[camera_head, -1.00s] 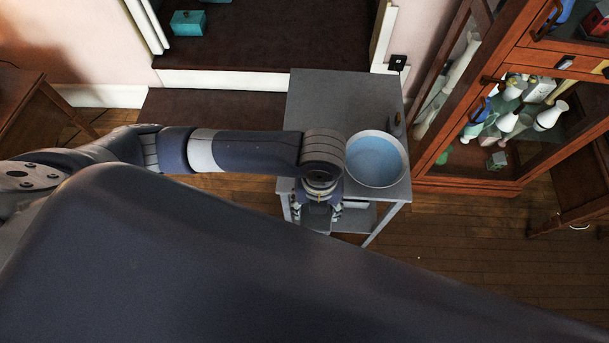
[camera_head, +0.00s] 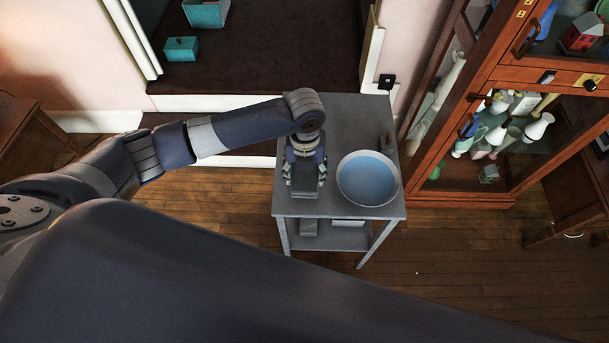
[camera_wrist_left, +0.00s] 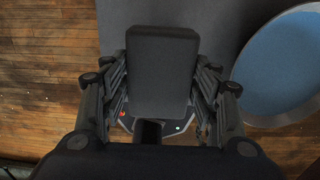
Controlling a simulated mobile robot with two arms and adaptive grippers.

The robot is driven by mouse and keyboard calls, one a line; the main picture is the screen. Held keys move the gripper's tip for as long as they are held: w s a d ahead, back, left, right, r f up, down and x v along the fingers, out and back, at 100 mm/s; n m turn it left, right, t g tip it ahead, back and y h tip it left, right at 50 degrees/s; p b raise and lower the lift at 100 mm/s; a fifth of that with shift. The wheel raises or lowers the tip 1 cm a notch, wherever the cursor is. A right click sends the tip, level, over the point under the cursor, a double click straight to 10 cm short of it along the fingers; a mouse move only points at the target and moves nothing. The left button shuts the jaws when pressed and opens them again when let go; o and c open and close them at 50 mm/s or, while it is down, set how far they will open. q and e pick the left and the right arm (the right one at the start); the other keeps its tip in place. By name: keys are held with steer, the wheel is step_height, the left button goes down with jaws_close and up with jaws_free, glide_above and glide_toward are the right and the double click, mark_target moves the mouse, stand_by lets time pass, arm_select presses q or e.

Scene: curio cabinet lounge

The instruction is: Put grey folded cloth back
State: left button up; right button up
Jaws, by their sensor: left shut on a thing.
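The grey folded cloth (camera_wrist_left: 163,70) is a dark grey rounded block between the fingers of my left gripper (camera_wrist_left: 160,100). In the head view my left gripper (camera_head: 305,178) is shut on the cloth (camera_head: 304,187), over the left part of the grey side table (camera_head: 340,112). The cloth is left of the basin and apart from it. I cannot tell whether the cloth touches the tabletop. My right gripper is not in view.
A round basin with blue inside (camera_head: 368,180) stands on the table's right side, with a small dark object (camera_head: 386,143) behind it. The lower shelf (camera_head: 335,238) holds grey items. A glass-fronted wooden cabinet (camera_head: 480,200) stands at right. The tabletop's back part is clear.

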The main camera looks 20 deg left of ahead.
mark_target(304, 173)
arm_select(q)
steer(key=shift+w+a+f+p, duration=0.15)
steer(key=shift+f+p, duration=0.2)
steer(key=shift+f, duration=1.4)
steer(key=o, duration=1.4)
steer(key=shift+f, duration=0.15)
step_height(304, 173, up, 12)
steer(key=shift+r+b, duration=0.2)
steer(key=shift+b, duration=0.15)
